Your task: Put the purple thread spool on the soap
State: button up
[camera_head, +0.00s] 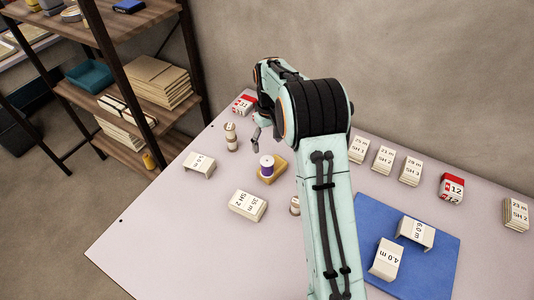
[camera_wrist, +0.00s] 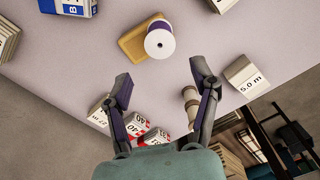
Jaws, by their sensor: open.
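The purple thread spool (camera_head: 266,167) stands upright on the tan-yellow soap (camera_head: 280,170), near the middle of the table in the head view. In the wrist view the spool (camera_wrist: 160,44) is seen from above with its white end up, overlapping the soap (camera_wrist: 134,42). My gripper (camera_wrist: 161,82) is open and empty, its fingers apart from the spool. In the head view only part of the gripper (camera_head: 257,135) shows, behind and left of the spool; my arm hides the rest.
Labelled boxes (camera_head: 199,165) (camera_head: 248,205) stand around. A blue mat (camera_head: 430,265) with two boxes lies at right. Free table lies front left.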

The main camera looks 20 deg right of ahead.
jog(key=shift+s+r, duration=0.2)
jog(key=shift+r, duration=0.7)
jog(key=s+a+r+m, duration=0.1)
jog(key=s+r, duration=0.4)
jog(key=s, duration=0.2)
jog(key=s+a+r, duration=0.2)
jog(key=s+r, duration=0.2)
jog(key=s, duration=0.3)
jog(key=s+a+m, duration=0.1)
jog(key=s+a, duration=0.1)
jog(key=s, duration=1.7)
jog(key=shift+f+y, duration=0.4)
jog(key=shift+f, duration=0.05)
